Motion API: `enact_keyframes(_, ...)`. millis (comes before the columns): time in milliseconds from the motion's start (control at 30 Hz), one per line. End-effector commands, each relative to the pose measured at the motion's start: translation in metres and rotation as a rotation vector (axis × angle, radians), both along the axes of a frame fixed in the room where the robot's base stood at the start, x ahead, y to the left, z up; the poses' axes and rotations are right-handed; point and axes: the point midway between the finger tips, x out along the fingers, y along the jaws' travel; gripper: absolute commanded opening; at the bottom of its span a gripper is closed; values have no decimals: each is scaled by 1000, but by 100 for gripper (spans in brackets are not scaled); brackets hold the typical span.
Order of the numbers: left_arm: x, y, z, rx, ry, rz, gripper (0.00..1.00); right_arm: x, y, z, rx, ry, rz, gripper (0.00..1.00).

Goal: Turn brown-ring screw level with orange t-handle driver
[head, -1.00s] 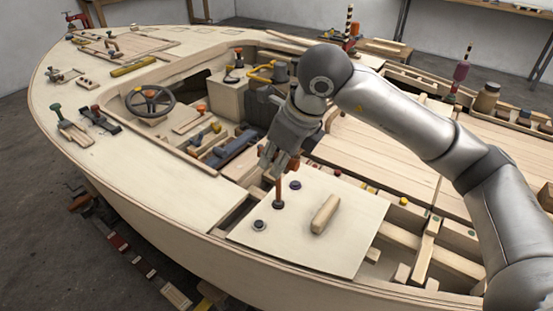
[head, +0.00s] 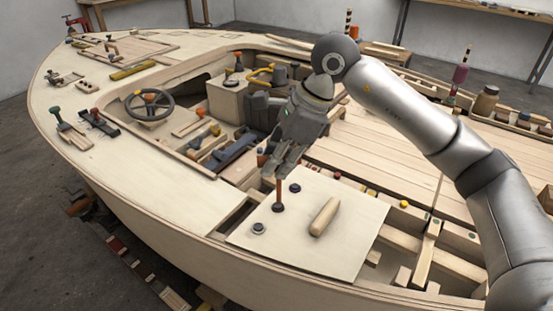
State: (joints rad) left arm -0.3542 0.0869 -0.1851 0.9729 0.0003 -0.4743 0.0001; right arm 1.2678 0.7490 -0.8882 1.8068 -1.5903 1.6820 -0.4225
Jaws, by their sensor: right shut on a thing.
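The orange t-handle driver (head: 279,193) stands upright on the pale hatch panel (head: 350,250), its orange-brown shaft showing below my right gripper. My right gripper (head: 276,173) comes from above and is shut on the top of the driver; the fingers hide the handle. The driver's foot meets a dark round screw (head: 277,208); its ring colour is too small to tell. Two other dark round screws sit on the panel, one behind to the right (head: 295,188) and one front left (head: 258,228). My left gripper is not in view.
A wooden grip block (head: 324,216) is fixed on the panel, right of the driver. Open framing (head: 425,255) lies to the right. The cockpit with a steering wheel (head: 149,104) is behind left. The side deck (head: 180,190) is clear.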

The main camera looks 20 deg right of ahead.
Motion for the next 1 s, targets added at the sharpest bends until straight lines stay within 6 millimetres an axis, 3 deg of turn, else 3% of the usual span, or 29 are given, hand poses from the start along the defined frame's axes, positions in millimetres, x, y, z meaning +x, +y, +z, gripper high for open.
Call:
enact_keyframes(233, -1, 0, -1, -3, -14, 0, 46, -1, 0, 1, 3, 1, 264, 0)
enact_keyframes(400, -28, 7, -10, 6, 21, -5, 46, -2, 0, 1, 1, 2, 454, 0)
enact_keyframes(667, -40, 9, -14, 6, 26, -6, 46, -3, 1, 1, 2, 1, 756, 0)
enact_keyframes(1000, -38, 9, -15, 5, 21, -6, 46, -5, 0, 0, 0, 0, 1170, 0)
